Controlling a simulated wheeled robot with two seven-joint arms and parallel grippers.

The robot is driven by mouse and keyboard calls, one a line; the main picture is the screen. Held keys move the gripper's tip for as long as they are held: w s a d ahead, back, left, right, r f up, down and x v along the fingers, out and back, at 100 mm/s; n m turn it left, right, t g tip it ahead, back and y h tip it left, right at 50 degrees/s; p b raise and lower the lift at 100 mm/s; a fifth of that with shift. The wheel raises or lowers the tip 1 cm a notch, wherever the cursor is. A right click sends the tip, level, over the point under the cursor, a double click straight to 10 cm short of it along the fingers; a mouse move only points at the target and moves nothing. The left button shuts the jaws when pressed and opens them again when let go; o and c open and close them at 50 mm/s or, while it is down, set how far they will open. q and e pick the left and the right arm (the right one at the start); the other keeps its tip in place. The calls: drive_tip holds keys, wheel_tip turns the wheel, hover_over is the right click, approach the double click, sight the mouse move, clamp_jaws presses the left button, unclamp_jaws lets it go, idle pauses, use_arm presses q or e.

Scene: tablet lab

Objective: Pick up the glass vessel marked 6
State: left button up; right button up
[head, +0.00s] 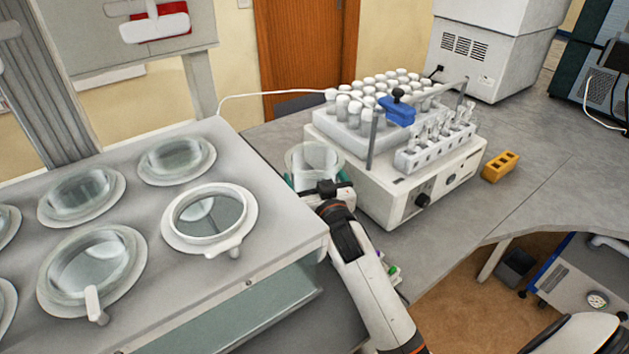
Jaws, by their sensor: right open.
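A clear glass vessel (314,157) stands open end up on the grey bench, between the vessel unit and the white lab device. No number can be read on it. My right gripper (322,188) is open at the near side of this vessel. Its dark fingers overlap the vessel's lower part in the picture, and I cannot tell whether they touch it. The vessel's base is hidden behind the gripper. Several more round glass vessels sit in the unit at the left, one of them (175,160) at its back right. My left gripper is not in view.
The unit's grey top plate (270,255) borders my right arm on the left. The white device (400,190), carrying racks of white-capped bottles and vials, stands close on the right. A yellow block (501,167) lies beyond it.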

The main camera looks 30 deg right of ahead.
drive_tip(key=shift+r, duration=0.1)
drive_tip(key=c, duration=1)
